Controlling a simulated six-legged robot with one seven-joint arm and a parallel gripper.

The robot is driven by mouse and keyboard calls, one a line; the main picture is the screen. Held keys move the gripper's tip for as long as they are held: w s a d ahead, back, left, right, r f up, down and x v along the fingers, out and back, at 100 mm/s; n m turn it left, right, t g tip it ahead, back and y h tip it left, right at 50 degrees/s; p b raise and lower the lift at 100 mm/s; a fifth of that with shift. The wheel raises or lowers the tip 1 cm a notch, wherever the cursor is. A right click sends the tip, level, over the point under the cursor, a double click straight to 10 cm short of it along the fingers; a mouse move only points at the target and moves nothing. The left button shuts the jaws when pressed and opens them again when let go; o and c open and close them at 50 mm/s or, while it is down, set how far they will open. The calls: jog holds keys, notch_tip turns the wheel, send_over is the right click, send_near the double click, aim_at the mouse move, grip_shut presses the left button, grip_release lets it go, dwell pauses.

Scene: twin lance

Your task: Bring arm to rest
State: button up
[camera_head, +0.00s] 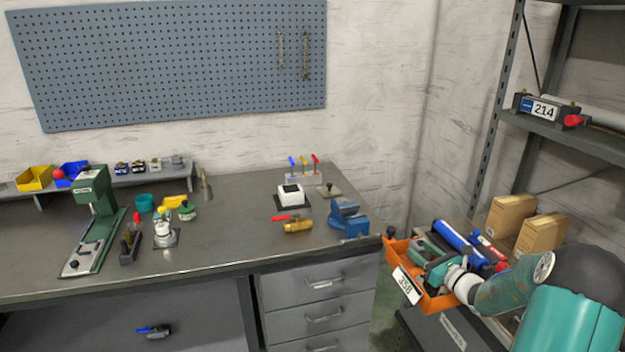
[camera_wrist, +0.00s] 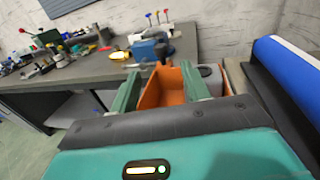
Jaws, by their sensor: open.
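My arm reaches in from the lower right of the head view, and my gripper (camera_head: 432,272) is over an orange bin (camera_head: 434,303) with a white label on its front. In the wrist view my gripper (camera_wrist: 162,88) has its two green fingers spread wide apart. The same orange bin (camera_wrist: 163,90) shows between and beyond the fingers. I see nothing held between them. Whether the fingers touch the bin I cannot tell.
A workbench (camera_head: 230,234) with a blue vise (camera_head: 348,219), a green press (camera_head: 96,222) and small parts stands left of the bin. Cardboard boxes (camera_head: 541,235) and blue and red cylinders (camera_head: 455,238) crowd the shelf beside my arm. A rack shelf (camera_head: 575,133) is above.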

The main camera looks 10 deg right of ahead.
jog(key=s+a+r+n+g+y, duration=0.1)
jog(key=s+a+r+n+g, duration=0.25)
jog(key=a+n, duration=0.45)
jog(key=s+a+r+n+g+y, duration=0.2)
jog(key=s+a+r+n+g, duration=0.15)
jog(key=a, duration=0.75)
jog(key=s+a+r+n+g+y, duration=0.1)
jog(key=s+a+r+n+g, duration=0.25)
jog(key=a+n, duration=0.45)
jog(key=s+a+r+n+h, duration=0.1)
jog(key=s+a+n+h, duration=0.1)
jog(key=s+n, duration=0.2)
jog(key=s+a+r+n+g+h, duration=0.1)
jog(key=s+n, duration=0.4)
jog(key=s, duration=0.5)
jog(key=s+a+r+n+h, duration=0.2)
jog(key=s+a+n+h, duration=0.1)
jog(key=s, duration=0.4)
jog(key=shift+r+n+h, duration=0.35)
jog(key=shift+n+h, duration=0.4)
jog(key=shift+h, duration=0.45)
